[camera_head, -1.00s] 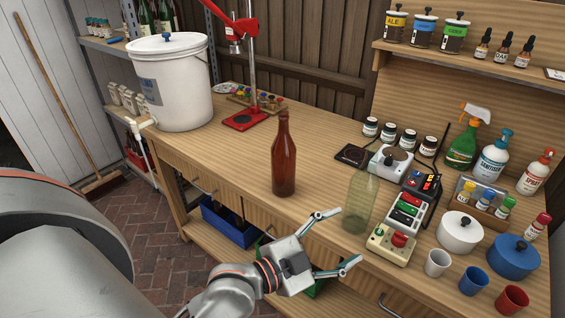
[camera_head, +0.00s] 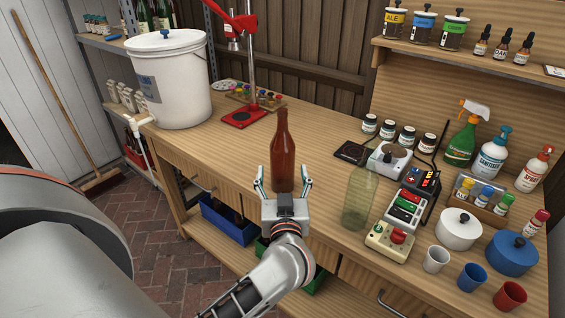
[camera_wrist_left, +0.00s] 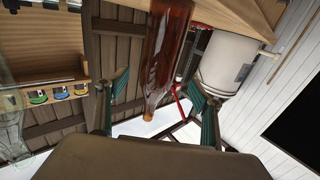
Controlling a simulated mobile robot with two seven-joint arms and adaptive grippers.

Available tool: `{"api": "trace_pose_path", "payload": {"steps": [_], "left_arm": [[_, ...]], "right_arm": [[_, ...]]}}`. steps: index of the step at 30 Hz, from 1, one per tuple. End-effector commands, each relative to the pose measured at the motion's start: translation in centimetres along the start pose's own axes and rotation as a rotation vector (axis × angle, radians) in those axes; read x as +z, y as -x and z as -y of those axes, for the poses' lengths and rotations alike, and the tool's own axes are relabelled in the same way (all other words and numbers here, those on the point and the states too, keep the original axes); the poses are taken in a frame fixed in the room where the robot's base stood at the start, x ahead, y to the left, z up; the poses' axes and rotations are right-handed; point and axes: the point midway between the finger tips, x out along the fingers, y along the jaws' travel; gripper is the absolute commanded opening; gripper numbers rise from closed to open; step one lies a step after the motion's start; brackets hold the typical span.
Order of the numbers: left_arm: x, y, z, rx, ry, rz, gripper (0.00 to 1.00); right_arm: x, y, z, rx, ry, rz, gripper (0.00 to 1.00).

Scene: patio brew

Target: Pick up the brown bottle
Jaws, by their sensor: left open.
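The brown bottle (camera_head: 284,150) stands upright on the wooden workbench, near its front edge. My left gripper (camera_head: 285,186) is open just in front of the bottle's lower part, with one finger toward each side of it. In the left wrist view the bottle (camera_wrist_left: 168,52) shows upside down, between the two spread fingers of the gripper (camera_wrist_left: 158,105) and beyond them. I cannot tell whether a finger touches it. My right gripper is not in view.
A clear greenish bottle (camera_head: 359,198) stands close on the right. A red capper (camera_head: 243,116) and a white bucket (camera_head: 172,85) stand behind left. Bare bench lies left of the bottle.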

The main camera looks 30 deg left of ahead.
Motion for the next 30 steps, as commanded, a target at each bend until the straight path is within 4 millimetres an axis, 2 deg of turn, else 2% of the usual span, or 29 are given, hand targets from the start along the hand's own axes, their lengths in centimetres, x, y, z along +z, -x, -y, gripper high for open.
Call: {"api": "trace_pose_path", "payload": {"steps": [11, 18, 28, 29, 30], "left_arm": [[0.2, -3.7, -0.1, -0.006, -0.002, 0.011, 0.66], [0.0, -7.0, -0.3, -0.005, -0.003, 0.010, 0.66], [0.0, -7.7, -0.3, -0.004, -0.002, 0.012, 0.66], [0.0, -7.7, -0.3, -0.004, -0.002, 0.012, 0.61], [0.0, -7.7, -0.3, -0.004, -0.002, 0.012, 0.51]], "right_arm": [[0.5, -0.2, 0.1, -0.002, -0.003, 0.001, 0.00], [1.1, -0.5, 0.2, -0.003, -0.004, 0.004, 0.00], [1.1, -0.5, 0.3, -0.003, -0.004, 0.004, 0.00], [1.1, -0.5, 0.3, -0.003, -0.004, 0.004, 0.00], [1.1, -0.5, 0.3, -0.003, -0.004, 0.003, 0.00]]}}
